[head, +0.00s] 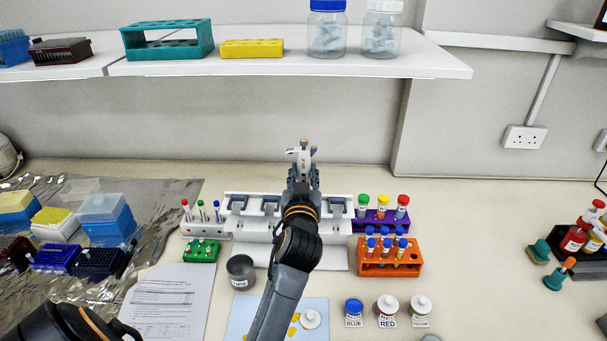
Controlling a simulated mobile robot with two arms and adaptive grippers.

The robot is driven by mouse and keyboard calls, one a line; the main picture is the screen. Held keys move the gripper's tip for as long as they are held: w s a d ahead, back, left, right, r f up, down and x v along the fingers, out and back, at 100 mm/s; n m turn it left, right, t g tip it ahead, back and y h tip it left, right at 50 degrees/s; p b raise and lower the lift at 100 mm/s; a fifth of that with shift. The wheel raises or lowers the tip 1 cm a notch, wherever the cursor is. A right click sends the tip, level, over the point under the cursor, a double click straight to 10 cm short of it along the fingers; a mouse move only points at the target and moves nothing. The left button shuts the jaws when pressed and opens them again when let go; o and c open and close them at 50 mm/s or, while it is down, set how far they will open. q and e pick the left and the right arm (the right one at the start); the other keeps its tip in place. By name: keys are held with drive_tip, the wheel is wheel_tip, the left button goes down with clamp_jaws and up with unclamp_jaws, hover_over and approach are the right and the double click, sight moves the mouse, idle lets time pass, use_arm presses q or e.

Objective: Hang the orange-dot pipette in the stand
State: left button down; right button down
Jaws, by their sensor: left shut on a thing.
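A white pipette (304,156) with an orange-tan spot at its top stands roughly upright in my left gripper (303,178). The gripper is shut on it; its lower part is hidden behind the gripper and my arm. The white stand (335,258) with grey hanger slots spans the middle of the bench. The gripper and pipette are over or behind the stand's middle; I cannot tell whether the pipette touches it. My arm hides part of the stand. My right gripper is not in view.
Tube racks in purple (376,226) and orange (372,268) stand right of the stand. A small white tube rack (205,231), green rack (200,251) and grey cup (241,272) stand left. A shelf (400,66) crosses above.

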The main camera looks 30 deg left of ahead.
use_arm(q)
drive_tip(key=shift+f+b, duration=0.7)
drive_tip(key=shift+f, duration=0.15)
drive_tip(key=shift+f+b, duration=0.6)
idle(0.4)
drive_tip(key=shift+f+b, duration=0.5)
drive_tip(key=shift+f, duration=0.1)
drive_tip(key=shift+f+b, duration=0.45)
drive_tip(key=shift+f, duration=0.1)
idle(0.5)
drive_tip(key=c, duration=1)
unclamp_jaws()
